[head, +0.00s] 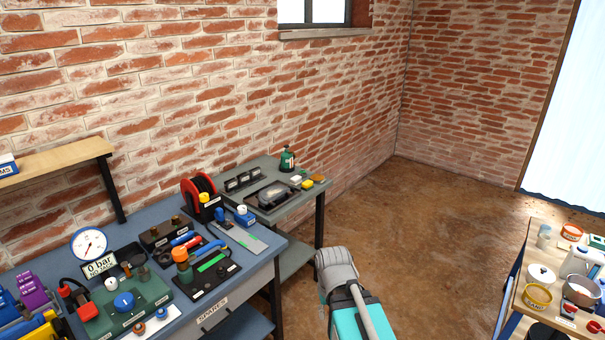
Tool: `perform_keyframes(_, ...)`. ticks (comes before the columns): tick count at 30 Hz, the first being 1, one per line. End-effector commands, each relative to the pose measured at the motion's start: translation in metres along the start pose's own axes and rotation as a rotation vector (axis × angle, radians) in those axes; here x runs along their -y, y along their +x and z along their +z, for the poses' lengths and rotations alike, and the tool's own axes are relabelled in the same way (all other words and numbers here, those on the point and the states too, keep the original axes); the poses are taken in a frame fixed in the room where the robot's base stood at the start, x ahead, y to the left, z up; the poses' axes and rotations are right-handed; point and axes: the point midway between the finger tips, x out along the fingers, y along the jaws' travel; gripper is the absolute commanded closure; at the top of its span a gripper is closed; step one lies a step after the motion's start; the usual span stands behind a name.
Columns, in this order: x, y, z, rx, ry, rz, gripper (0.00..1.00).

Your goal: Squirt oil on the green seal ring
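A small dark green bottle or can (287,160) with a pale label stands upright at the back of the far grey table (312,192). It may be the oiler, but it is too small to be sure. I cannot pick out a green seal ring for certain; a few small green and yellow pieces lie near the bottle. My gripper does not show. Only a grey and teal part of my arm is in view at the bottom centre.
A blue-grey bench (265,262) at the left holds a dial gauge (89,244), a red reel (199,190) and a black tool tray (190,291). A wooden table (545,229) with tubs stands at the right. Brown floor (430,225) lies clear between.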

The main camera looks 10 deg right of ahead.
Motion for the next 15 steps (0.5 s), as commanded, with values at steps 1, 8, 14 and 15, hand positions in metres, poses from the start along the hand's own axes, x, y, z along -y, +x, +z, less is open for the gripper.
perform_keyframes(1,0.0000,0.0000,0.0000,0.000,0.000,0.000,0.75)
perform_keyframes(8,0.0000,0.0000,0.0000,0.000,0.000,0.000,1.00)
perform_keyframes(14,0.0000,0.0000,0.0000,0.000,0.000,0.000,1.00)
perform_keyframes(15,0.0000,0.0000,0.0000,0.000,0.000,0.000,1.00)
